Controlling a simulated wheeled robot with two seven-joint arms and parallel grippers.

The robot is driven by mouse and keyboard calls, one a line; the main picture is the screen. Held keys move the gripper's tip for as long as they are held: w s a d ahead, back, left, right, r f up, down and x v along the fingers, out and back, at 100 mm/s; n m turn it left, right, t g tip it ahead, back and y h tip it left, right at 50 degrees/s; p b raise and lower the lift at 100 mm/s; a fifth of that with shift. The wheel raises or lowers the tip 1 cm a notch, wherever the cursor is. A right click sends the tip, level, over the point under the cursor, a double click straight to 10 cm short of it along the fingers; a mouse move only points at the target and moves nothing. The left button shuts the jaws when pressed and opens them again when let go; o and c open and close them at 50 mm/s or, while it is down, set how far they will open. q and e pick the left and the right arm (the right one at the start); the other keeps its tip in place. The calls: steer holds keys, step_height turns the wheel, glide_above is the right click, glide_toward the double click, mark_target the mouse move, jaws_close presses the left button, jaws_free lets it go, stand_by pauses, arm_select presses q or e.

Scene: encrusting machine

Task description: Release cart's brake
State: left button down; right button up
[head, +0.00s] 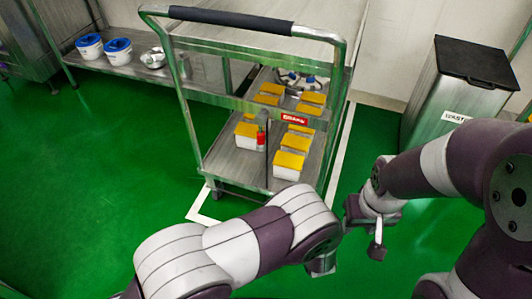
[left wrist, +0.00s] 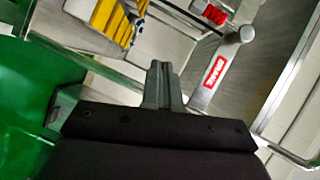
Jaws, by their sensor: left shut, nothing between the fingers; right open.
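The steel cart (head: 212,165) stands ahead in the head view, with a dark-gripped push handle (head: 235,20). A brake lever with a grey knob and red section (head: 261,138) stands at its near end, left of the red brake label (head: 295,118). In the left wrist view the label (left wrist: 215,72) shows beside a grey rounded knob (left wrist: 245,34). My left gripper (left wrist: 163,72) is shut and empty, apart from the label in that picture. In the head view its arm largely hides it. My right gripper (head: 362,236) is open and empty, right of the cart.
Several yellow-lidded white boxes (head: 288,165) are on the cart's shelves. A bench (head: 125,68) with blue-topped tubs (head: 90,46) stands at the left. A waste bin (head: 462,85) stands at the right. The green floor at the left is clear.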

arm_select(q)
steer(key=r, duration=0.1)
steer(key=a+r+m+t+y, duration=0.1)
steer(key=r, duration=0.1)
steer(key=r+y, duration=0.1)
steer(key=shift+w+a+r+m+t, duration=0.1)
steer(key=shift+a+r+m+t, duration=0.05)
steer(key=shift+a+m+t, duration=0.2)
steer(key=b, duration=0.4)
glide_toward(262, 131)
steer(key=w+d+f, duration=0.3)
steer(key=w+f, duration=0.1)
steer(key=w, duration=0.1)
steer(key=shift+w+a+r+b, duration=0.1)
steer(key=shift+w+a, duration=0.25)
steer(key=shift+a, duration=0.25)
steer(key=shift+w+a+b, duration=0.15)
steer(key=shift+w+a, duration=0.2)
steer(key=shift+a, duration=0.25)
steer(key=shift+w+a+r+b, duration=0.1)
steer(key=shift+w+a, duration=0.25)
steer(key=shift+a, duration=0.2)
steer(key=shift+f, duration=0.15)
